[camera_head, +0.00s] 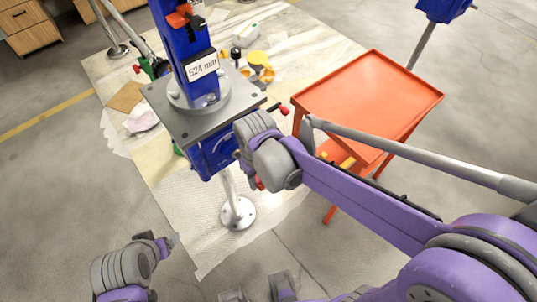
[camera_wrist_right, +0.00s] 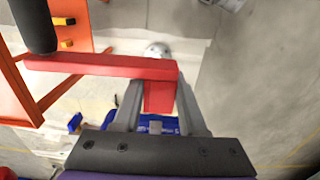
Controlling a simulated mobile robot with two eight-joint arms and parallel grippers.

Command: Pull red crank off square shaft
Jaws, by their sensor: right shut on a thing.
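The red crank (camera_wrist_right: 100,66) shows in the right wrist view as a long red bar with a dark handle (camera_wrist_right: 36,25) at its left end. My right gripper (camera_wrist_right: 160,100) is shut on the red block (camera_wrist_right: 160,94) at the bar's right end. Blue jack parts (camera_wrist_right: 155,124) lie just below this block. I cannot tell whether the square shaft is still inside it. In the head view my right wrist is beside the blue jack body (camera_head: 208,160) and hides most of the crank; a red bit (camera_head: 260,184) shows below. My left gripper (camera_head: 170,240) is low at the left, away from the jack.
The jack's grey plate (camera_head: 178,122) carries a blue column with a "524 mm" label (camera_head: 203,67). An orange table (camera_head: 365,95) stands to the right. Yellow parts (camera_head: 262,62) lie on the mat behind. Bare floor is open at the lower left.

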